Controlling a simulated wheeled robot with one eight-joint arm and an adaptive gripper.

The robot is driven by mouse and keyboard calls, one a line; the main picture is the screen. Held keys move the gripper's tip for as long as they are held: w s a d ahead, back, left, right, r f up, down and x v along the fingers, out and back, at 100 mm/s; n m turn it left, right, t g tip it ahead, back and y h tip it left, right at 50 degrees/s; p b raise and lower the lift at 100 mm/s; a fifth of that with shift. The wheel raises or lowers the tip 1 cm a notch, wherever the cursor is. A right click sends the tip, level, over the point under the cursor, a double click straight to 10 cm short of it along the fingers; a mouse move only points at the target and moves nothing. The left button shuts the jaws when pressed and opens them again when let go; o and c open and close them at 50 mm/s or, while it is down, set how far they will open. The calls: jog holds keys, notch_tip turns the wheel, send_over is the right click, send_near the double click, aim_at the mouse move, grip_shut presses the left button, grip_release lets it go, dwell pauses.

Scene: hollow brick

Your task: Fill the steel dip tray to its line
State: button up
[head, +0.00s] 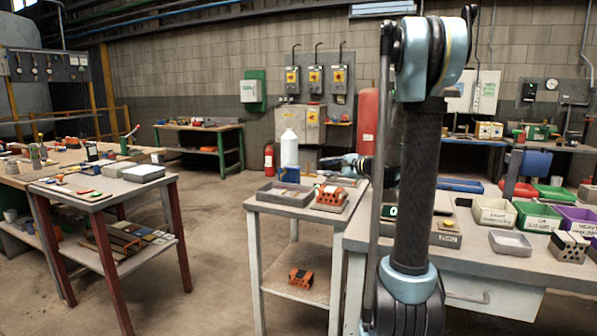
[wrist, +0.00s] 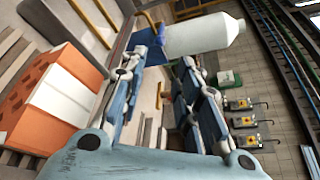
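A white bottle with a blue band near its base (head: 289,153) stands upright at the back of the small table, at or just behind the rear edge of a grey tray (head: 285,200). My gripper (head: 323,162) points left toward the bottle from its right, with a small gap showing between them. In the wrist view the bottle (wrist: 205,36) lies sideways beyond my open fingers (wrist: 166,50); nothing is gripped. A shallow light grey tray (head: 510,243) sits on the right bench. Another grey tray (head: 143,174) is on the left table. I cannot tell which is the dip tray; no fill line shows.
An orange-and-white hollow brick (head: 330,198) sits right of the grey tray; it looms close in the wrist view (wrist: 55,105). Another brick (head: 301,278) is on the lower shelf. Labelled bins (head: 494,214) line the right bench. Open floor lies left of the small table.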

aim_at(298, 168)
jog(key=x, duration=1.6)
jog(key=shift+w+a+f, duration=0.1)
jog(key=shift+w+a, duration=0.05)
jog(key=shift+w, duration=0.1)
grip_shut()
jog(key=shift+d, duration=0.2)
